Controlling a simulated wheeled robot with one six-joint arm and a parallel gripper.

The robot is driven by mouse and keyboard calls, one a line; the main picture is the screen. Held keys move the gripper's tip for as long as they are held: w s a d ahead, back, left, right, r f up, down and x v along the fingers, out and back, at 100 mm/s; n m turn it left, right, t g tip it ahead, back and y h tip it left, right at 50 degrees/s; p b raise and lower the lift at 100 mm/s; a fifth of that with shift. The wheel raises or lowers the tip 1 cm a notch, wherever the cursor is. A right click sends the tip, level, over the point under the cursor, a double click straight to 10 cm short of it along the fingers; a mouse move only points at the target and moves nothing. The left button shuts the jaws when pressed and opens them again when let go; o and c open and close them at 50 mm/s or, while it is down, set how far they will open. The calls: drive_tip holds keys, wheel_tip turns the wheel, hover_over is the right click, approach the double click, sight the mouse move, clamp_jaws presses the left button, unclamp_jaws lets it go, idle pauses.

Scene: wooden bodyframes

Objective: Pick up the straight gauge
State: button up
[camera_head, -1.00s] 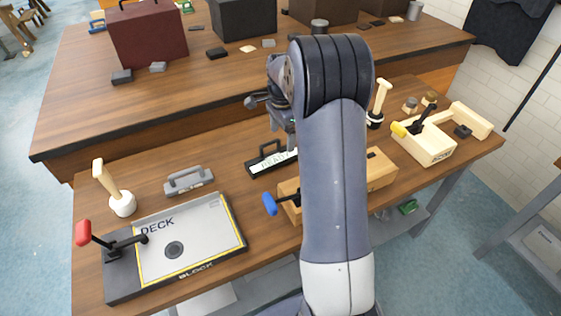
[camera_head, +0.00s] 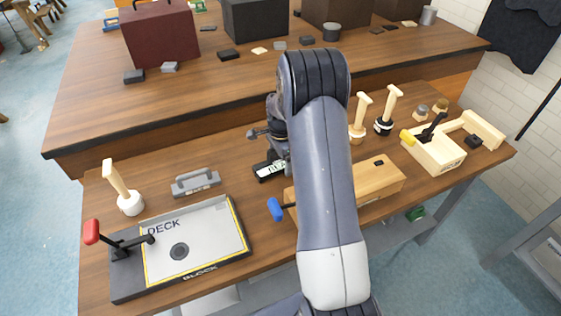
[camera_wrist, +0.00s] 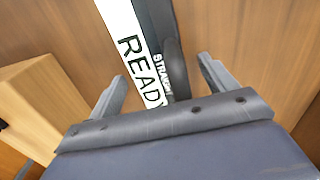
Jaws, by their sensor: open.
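The straight gauge is a dark bar with a black handle and a white label reading READY; in the wrist view (camera_wrist: 139,58) the word STRAIGHT is partly legible beside it. In the head view the gauge (camera_head: 267,171) lies on the near bench, its right part hidden by my arm. My gripper (camera_wrist: 162,70) is open, with one finger on each side of the gauge in the wrist view. The gauge's handle runs between the fingers. I cannot tell whether the fingers touch it. In the head view the gripper is mostly hidden behind my arm.
A wooden block (camera_head: 376,179) with a blue lever stands close to the right of the gauge. A grey handled gauge (camera_head: 195,184) and the DECK fixture (camera_head: 207,248) lie to the left. Wooden-handled tools (camera_head: 387,110) and a wooden box fixture (camera_head: 441,156) stand to the right.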

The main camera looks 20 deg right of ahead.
drive_tip(key=shift+f, duration=0.25)
drive_tip(key=shift+c, duration=0.4)
drive_tip(key=c, duration=1.1)
